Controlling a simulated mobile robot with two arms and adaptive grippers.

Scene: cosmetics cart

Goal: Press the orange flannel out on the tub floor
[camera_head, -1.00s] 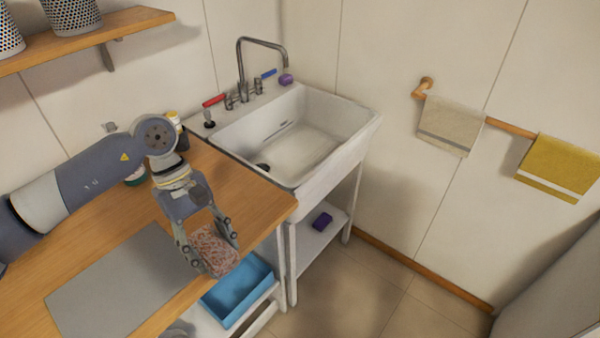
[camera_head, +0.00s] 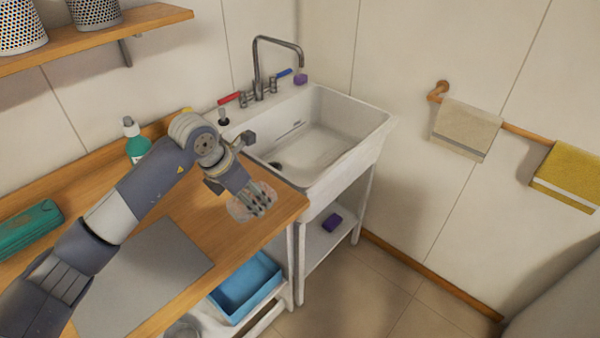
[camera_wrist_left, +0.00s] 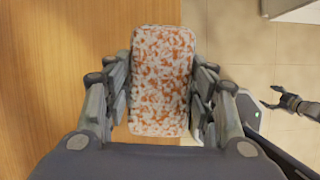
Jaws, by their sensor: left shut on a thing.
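My left gripper (camera_head: 258,205) is shut on a pad-like orange-and-white speckled thing (camera_head: 240,208), which I take to be the orange flannel. In the left wrist view it fills the space between both fingers (camera_wrist_left: 162,80) as a neat rectangular block. In the head view it is over the counter's front right corner, left of the sink; I cannot tell its exact height. The white tub (camera_head: 385,128) is to the right, its visible floor (camera_head: 325,150) bare apart from a dark drain. My right gripper (camera_wrist_left: 288,102) is small at the wrist view's right edge, fingers apart.
A green bottle (camera_head: 136,145) and green case (camera_head: 28,228) are on the counter (camera_head: 200,215). A blue tray (camera_head: 245,285) sits below. Towels (camera_head: 465,130) hang right.

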